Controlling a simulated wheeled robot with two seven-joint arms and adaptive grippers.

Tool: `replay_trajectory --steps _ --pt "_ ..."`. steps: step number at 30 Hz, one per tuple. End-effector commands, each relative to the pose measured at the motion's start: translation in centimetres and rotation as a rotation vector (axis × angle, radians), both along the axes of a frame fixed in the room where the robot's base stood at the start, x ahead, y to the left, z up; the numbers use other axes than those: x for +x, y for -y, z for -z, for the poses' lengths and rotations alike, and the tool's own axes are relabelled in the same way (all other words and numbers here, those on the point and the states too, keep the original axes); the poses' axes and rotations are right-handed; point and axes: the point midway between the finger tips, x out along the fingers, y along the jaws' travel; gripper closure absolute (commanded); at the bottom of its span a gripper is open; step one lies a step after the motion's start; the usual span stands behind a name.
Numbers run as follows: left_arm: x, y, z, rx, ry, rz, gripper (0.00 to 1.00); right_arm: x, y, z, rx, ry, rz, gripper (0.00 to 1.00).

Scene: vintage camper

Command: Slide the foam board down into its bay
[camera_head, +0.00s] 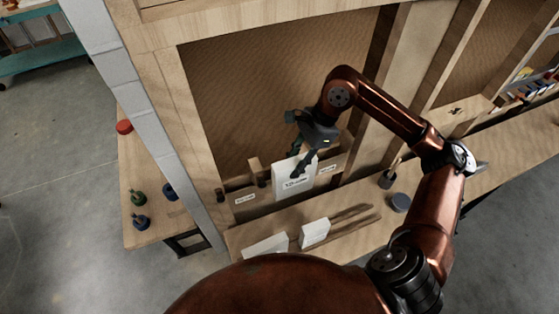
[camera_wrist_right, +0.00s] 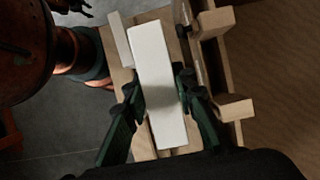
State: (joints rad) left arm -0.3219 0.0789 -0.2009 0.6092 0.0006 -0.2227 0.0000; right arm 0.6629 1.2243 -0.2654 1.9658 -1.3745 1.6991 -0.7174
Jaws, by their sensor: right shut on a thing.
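My right gripper (camera_head: 303,166) is shut on a white foam board (camera_head: 287,179) at its upper edge. The board stands roughly upright at the wooden bay rack (camera_head: 266,196), between two small labels on its front. Dark print shows on the board's face. In the right wrist view the board (camera_wrist_right: 155,65) lies between the two dark fingers (camera_wrist_right: 161,97), with the rack's wooden posts (camera_wrist_right: 237,109) just to its right. I cannot tell whether its lower edge is inside a bay. Dark prongs at the top left, probably my left gripper (camera_wrist_right: 72,6), are cut off by the frame.
Two more white blocks (camera_head: 314,232) (camera_head: 265,245) lie on the bench in front of the rack, beside long wooden strips (camera_head: 352,220). A dark round pot (camera_head: 400,202) stands to the right. A brown panel (camera_head: 245,100) closes off the back. A wooden post (camera_head: 375,80) rises right of the panel.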

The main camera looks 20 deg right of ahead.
Motion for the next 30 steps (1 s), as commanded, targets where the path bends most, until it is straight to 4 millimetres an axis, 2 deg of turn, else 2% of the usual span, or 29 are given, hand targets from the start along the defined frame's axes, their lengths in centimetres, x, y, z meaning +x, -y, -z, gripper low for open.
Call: replay_trajectory --steps 1,3,10,14,24,30 --pt "-0.6 -0.1 -0.6 0.001 -0.006 -0.001 0.60 1.5 -0.1 -0.3 0.004 -0.001 0.001 0.92" --pt "-0.4 -0.1 -1.0 0.002 -0.005 -0.001 0.60 3.3 0.0 -0.3 0.003 -0.002 0.001 0.92" --pt "4.4 0.1 -2.3 -0.002 0.056 0.010 0.60 8.3 0.4 -0.2 0.003 -0.002 0.002 0.92" --pt "5.0 0.1 -3.0 -0.002 0.064 0.010 0.60 10.9 0.6 -0.2 0.001 -0.003 0.002 0.92" --pt "2.8 -0.1 -3.9 0.000 0.037 0.006 0.60 10.7 0.7 6.6 0.001 -0.005 0.002 0.92" --pt "2.2 -0.1 -4.1 0.001 0.028 0.004 0.60 10.8 0.7 8.4 -0.001 -0.002 0.001 0.92"
